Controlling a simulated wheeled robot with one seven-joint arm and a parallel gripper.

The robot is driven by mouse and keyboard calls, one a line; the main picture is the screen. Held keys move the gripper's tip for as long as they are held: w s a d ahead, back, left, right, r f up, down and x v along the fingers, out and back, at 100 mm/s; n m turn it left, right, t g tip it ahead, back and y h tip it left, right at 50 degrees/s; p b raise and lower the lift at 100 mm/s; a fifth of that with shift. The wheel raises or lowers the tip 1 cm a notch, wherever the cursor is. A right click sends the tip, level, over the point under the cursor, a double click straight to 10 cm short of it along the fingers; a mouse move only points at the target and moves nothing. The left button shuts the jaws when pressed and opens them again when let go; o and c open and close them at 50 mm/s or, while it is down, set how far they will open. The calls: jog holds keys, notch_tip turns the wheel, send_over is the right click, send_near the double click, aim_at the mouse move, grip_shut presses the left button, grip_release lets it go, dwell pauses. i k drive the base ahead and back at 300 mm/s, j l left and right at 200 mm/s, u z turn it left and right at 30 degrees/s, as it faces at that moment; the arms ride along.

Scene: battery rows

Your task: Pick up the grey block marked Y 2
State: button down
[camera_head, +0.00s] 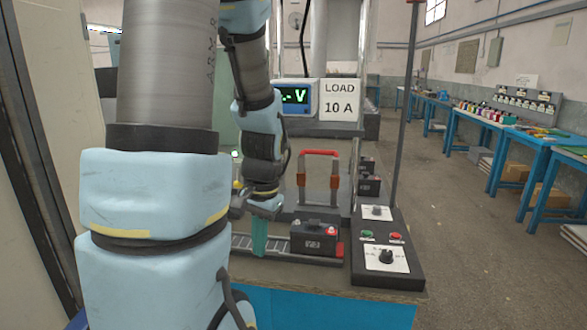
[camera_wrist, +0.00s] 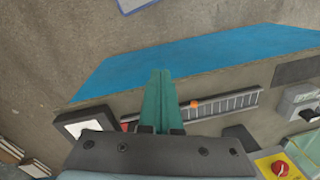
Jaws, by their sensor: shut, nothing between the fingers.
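A dark grey block (camera_head: 318,236) sits on the bench at the right end of a roller track, in the head view. Its front has a white label starting with Y; the digit is too small to read surely. I cannot surely identify the block in the wrist view.
The roller track (camera_head: 270,246) also shows in the wrist view (camera_wrist: 225,104). A red-handled frame (camera_head: 320,154) stands behind the block. A control box (camera_head: 387,262) with a knob is at right. More dark blocks (camera_head: 369,185) stand farther back. A LOAD 10 A sign (camera_head: 339,99) is behind.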

aim_at(313, 237)
jog(key=u, duration=0.7)
jog(key=l+u, duration=0.25)
jog(key=u, duration=0.2)
jog(key=k+l+u, duration=0.15)
jog(key=u, duration=0.25)
jog(key=k+l+u, duration=0.15)
jog(key=l+u, duration=0.15)
jog(key=u, duration=0.15)
jog(key=k+l+u, duration=0.15)
jog(key=u, duration=0.25)
jog(key=k+l+u, duration=0.1)
jog(key=k+l, duration=0.15)
jog(key=k, duration=0.2)
jog(key=k+l+u, duration=0.15)
jog(key=k, duration=0.3)
jog(key=k+l+u, duration=0.1)
jog(key=k, duration=0.35)
jog(key=i+l, duration=0.05)
